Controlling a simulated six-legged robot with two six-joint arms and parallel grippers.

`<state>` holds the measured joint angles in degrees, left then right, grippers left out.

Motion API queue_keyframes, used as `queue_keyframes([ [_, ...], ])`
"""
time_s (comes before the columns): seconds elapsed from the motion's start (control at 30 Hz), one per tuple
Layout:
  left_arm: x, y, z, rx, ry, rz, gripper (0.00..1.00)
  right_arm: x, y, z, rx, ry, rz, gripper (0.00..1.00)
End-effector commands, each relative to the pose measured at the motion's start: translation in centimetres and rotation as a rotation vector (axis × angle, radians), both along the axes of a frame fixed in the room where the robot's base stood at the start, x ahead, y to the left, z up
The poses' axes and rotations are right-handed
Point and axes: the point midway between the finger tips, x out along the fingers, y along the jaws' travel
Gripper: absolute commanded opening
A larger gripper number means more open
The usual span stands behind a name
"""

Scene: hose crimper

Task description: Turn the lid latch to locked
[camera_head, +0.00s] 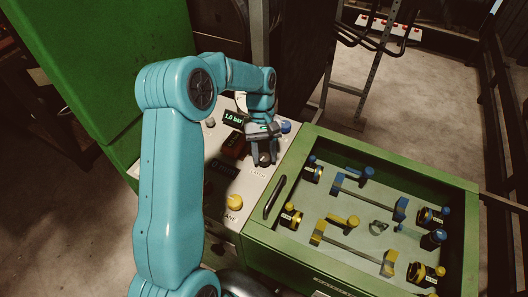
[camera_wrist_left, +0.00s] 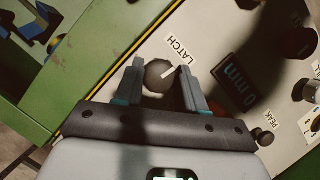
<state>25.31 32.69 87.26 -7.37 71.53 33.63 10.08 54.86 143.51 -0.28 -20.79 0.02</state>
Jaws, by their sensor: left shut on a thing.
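The latch knob (camera_wrist_left: 157,77) is a dark round knob with a pale pointer line, on the pale panel beside the "LATCH" label (camera_wrist_left: 181,48). My left gripper (camera_wrist_left: 160,66) is shut on it, one finger on each side. In the head view my left gripper (camera_head: 264,160) reaches down to the dark knob at the panel's right side, next to the lid. The lid (camera_head: 375,165) is a green-framed cover with a dark handle (camera_head: 275,197), and it looks closed. My right gripper is not in view.
The pale panel also carries a yellow knob (camera_head: 235,202), a blue knob (camera_head: 286,127), a "1.0 bar" display (camera_head: 234,118) and a "0 mm" display (camera_wrist_left: 237,84). Blue and yellow parts show inside the lid frame. A green cabinet (camera_head: 100,60) stands at the back left.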

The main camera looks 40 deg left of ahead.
Motion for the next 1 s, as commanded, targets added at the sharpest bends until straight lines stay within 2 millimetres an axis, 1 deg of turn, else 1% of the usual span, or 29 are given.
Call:
queue_keyframes([
  [0.47, 0.28, -0.10, 0.00, 0.005, -0.004, -0.442, 0.09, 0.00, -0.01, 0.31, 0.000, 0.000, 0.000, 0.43],
  [1.0, 0.36, -0.37, -0.04, 0.006, -0.005, -0.956, 0.09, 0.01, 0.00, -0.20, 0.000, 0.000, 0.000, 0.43],
])
